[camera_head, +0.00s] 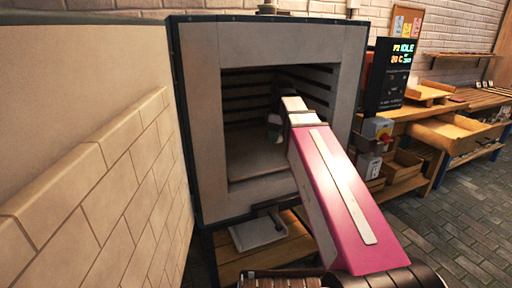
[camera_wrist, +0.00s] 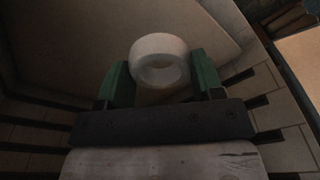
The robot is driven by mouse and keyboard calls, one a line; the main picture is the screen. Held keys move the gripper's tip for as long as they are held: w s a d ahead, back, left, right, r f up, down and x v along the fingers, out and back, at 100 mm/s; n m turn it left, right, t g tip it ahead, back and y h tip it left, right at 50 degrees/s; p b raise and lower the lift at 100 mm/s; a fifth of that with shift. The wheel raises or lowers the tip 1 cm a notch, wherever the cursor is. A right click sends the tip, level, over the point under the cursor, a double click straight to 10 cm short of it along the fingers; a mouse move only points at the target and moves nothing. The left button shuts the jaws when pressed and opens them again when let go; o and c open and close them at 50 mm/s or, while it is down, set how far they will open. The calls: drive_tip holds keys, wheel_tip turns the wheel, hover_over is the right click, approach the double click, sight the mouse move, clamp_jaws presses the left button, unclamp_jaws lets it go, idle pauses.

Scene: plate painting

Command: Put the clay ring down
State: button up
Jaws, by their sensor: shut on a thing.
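The clay ring (camera_wrist: 160,62) is a pale, thick ring with a round hole, seen in the wrist view between the two green fingers. My gripper (camera_wrist: 161,80) is shut on it, one finger on each side. In the head view my pink arm reaches through the open front of the kiln (camera_head: 205,120), and my gripper (camera_head: 275,130) is inside the chamber, above its floor. The ring cannot be made out in the head view. The gap between ring and kiln floor (camera_wrist: 75,45) is hard to judge.
The kiln's side walls with dark grooves stand close around my gripper. The kiln floor (camera_head: 250,160) looks bare. The kiln's open door (camera_head: 100,150) stands at the left. A control panel (camera_head: 393,75) and wooden benches (camera_head: 425,130) are at the right.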

drive_tip(key=shift+w+a+r+n, duration=0.1)
drive_tip(key=shift+a+r+n, duration=0.3)
drive_tip(key=shift+n, duration=0.3)
hover_over(265, 150)
wheel_tip(265, 150, down, 7)
drive_tip(key=shift+d, duration=0.15)
drive_tip(key=shift+f, duration=2.1)
drive_tip(key=shift+f, duration=0.1)
drive_tip(key=o, duration=0.9)
drive_tip(key=r, duration=0.4)
drive_tip(key=d+r, duration=0.1)
drive_tip(key=r, duration=0.7)
drive_tip(key=shift+s+d+r, duration=0.1)
drive_tip(key=shift+s+d, duration=0.1)
drive_tip(key=shift+s, duration=0.1)
